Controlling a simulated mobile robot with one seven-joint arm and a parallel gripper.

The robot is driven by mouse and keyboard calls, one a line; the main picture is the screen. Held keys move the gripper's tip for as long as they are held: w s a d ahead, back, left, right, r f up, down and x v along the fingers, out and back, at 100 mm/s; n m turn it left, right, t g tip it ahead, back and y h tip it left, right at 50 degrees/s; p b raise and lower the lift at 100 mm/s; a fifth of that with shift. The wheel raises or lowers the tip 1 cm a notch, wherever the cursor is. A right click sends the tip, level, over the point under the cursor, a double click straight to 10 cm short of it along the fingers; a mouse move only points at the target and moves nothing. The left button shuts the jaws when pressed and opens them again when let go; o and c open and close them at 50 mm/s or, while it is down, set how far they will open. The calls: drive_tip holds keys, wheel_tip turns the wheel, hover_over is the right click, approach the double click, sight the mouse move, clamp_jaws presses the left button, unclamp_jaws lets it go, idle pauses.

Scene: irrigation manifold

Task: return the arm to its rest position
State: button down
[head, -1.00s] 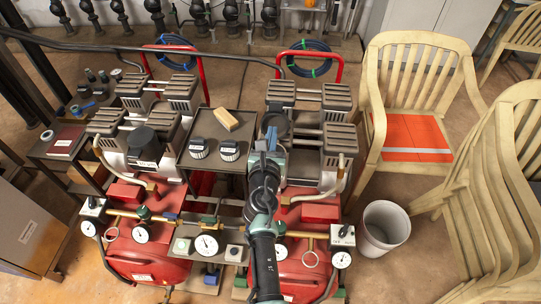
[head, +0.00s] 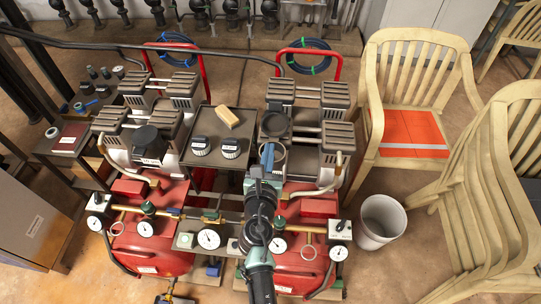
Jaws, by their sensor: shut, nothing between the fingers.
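My arm rises from the bottom edge of the head view, in front of the right red compressor (head: 302,262). My gripper (head: 267,152) is at its upper end, a narrow blue-grey tip pointing away, beside the right edge of the dark tray between the two compressors. It holds nothing, and its fingers look closed together. The arm covers part of the right compressor and of the gauges and pipework in front of it.
The dark tray (head: 203,160) bears a tan block (head: 228,117) and two black-and-white knobs (head: 201,145). The left compressor (head: 150,245) stands beside it. A white bin (head: 381,222), a chair with an orange seat (head: 408,130) and stacked chairs (head: 490,200) stand right. Floor shows around the bin.

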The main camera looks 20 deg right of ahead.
idle(0.4)
drive_tip(key=a+r+m+t+h, duration=0.1)
drive_tip(key=a+r+m+t, duration=0.15)
drive_tip(key=r+m, duration=1.05)
drive_tip(key=a+r+m+t, duration=0.1)
drive_tip(key=r+m+t, duration=0.35)
drive_tip(key=r, duration=1.75)
drive_tip(key=s+a+r+m+t+y, duration=0.1)
drive_tip(key=s+a+r+m+y, duration=0.1)
drive_tip(key=s+r, duration=0.4)
drive_tip(key=s+a+r+m+t+y+p, duration=0.1)
drive_tip(key=s+a+r+m+t+y, duration=0.1)
drive_tip(key=r+m, duration=0.5)
drive_tip(key=s+a+r+m+t+y, duration=0.2)
drive_tip(key=s+a+r+m, duration=0.3)
drive_tip(key=s+r, duration=0.4)
wheel_tip(320, 180, up, 4)
drive_tip(key=shift+s+a+f+y+p, duration=0.1)
drive_tip(key=shift+s+a+y+p, duration=0.2)
drive_tip(key=shift+y, duration=0.4)
